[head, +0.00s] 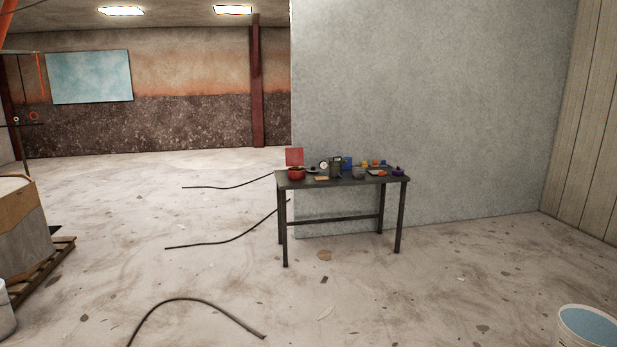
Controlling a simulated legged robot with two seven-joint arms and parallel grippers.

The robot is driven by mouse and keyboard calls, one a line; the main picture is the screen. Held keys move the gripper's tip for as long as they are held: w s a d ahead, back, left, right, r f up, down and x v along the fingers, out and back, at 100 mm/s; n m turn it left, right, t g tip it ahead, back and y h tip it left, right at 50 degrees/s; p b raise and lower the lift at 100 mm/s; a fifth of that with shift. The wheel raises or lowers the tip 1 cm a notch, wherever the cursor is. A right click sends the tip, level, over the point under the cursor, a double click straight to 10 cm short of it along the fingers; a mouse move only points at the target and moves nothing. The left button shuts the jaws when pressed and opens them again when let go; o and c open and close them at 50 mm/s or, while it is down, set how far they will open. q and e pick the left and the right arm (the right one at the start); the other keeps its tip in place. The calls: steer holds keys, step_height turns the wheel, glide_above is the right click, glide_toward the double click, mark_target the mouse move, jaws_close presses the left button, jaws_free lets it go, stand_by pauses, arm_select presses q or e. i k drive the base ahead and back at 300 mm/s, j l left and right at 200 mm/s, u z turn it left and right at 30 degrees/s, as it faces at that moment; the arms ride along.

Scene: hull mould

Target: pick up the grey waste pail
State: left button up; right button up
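A dark table (300,183) stands ahead in front of a grey wall panel, with several small objects on it. A small grey, rounded container (358,173) sits right of the middle of the tabletop; it may be the grey waste pail, but it is too small to tell. A darker grey-green upright vessel (335,168) stands left of it. A pale grey bucket-like thing (5,315) is cut off at the lower left edge. Neither of my grippers is in view.
The table also holds a red pot (296,173), a white dial (323,165) and a purple item (398,171). Dark hoses (200,302) lie on the floor. A pallet load (25,235) stands left, a white bucket (575,335) lower right. Floor before the table is mostly clear.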

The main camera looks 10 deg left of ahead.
mark_target(357, 172)
steer(key=i+u, duration=0.15)
steer(key=i, duration=3.85)
steer(key=i+z, duration=0.1)
steer(key=i, duration=1)
steer(key=i+j+z, duration=0.1)
steer(key=i, duration=1)
steer(key=i+j+z, duration=0.2)
steer(key=i+z, duration=0.2)
steer(key=i+j+z, duration=0.4)
steer(key=i, duration=0.15)
steer(key=i+j+z, duration=0.45)
